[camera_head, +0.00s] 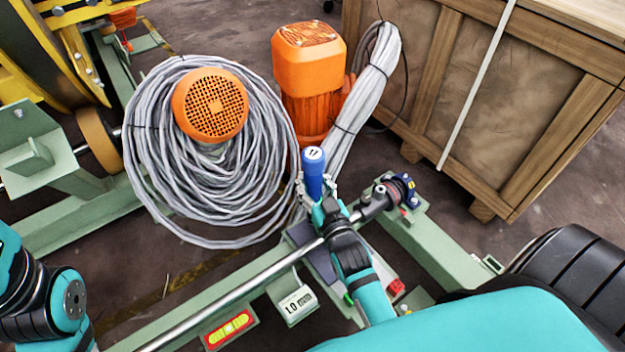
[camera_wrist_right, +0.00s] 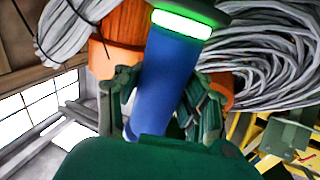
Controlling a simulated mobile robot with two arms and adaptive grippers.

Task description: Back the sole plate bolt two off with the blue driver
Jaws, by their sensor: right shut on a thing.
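My right gripper (camera_head: 316,190) is shut on the blue driver (camera_head: 313,165), which stands roughly upright with its white-topped end up. In the right wrist view the fingers (camera_wrist_right: 162,100) close on both sides of the driver's blue handle (camera_wrist_right: 165,70), below a glowing pale green ring. The driver's lower end is hidden behind my gripper in the head view. Small blue bolt-like parts (camera_head: 409,184) show on the green sole plate beside the shaft bearing at right; I cannot tell which is bolt two. My left gripper is out of view; only part of that arm shows at lower left.
A steel shaft (camera_head: 230,299) runs under my right wrist. A grey cable coil (camera_head: 160,190) and an orange motor (camera_head: 309,70) stand behind. A wooden crate (camera_head: 510,95) is at right. A spirit level (camera_head: 229,327) and a small display (camera_head: 297,305) are in front.

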